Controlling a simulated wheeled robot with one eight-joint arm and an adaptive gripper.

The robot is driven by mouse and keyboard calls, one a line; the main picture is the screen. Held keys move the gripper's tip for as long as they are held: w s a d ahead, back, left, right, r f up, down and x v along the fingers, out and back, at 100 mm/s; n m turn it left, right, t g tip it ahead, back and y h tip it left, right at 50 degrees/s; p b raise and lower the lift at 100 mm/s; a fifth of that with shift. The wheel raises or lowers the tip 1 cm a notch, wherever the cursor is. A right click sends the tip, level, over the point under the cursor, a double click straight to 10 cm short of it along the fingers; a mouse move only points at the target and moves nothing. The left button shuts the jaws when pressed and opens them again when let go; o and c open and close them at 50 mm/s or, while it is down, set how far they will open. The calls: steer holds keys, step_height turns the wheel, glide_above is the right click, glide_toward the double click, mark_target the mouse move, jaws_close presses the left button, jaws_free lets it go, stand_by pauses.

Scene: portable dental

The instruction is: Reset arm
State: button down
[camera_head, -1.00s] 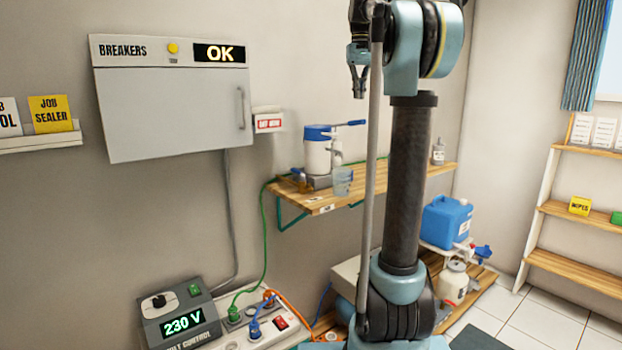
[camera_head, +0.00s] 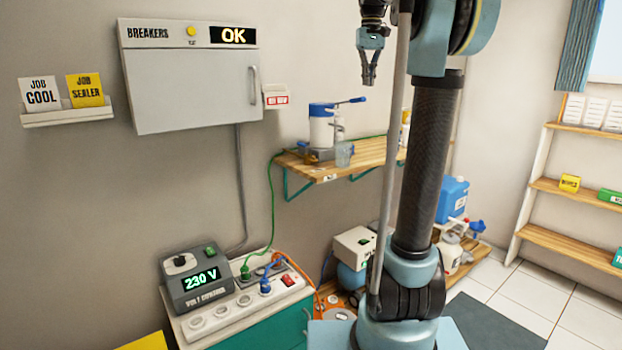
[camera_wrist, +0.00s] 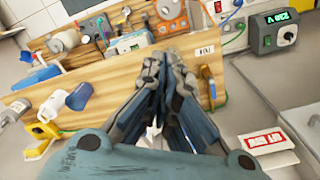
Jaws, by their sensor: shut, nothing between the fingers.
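My gripper (camera_head: 369,76) hangs fingers-down from my raised arm in the head view, above and to the right of the wooden wall shelf's left end. In the wrist view its fingers (camera_wrist: 166,62) are together with nothing between them. It is clear of everything in the head view. My arm stands upright and hides part of the shelf and the wall behind.
A breaker box (camera_head: 190,90) reading OK is at left. Below are a voltage unit (camera_head: 200,280) reading 230 V and a power strip (camera_head: 240,310). Floor tiles at right show bare.

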steer(key=s+f, duration=1)
steer(key=f, duration=0.5)
steer(key=s+f+t, duration=0.1)
steer(key=s+f, duration=1)
steer(key=f, duration=0.3)
steer(key=s+f+t, duration=0.1)
steer(key=s+f, duration=1)
steer(key=f, duration=0.4)
steer(key=shift+s+f+m, duration=0.2)
steer(key=shift+f+m, duration=0.1)
steer(key=shift+m, duration=0.1)
steer(key=shift+w+f, duration=0.2)
steer(key=shift+w, duration=0.25)
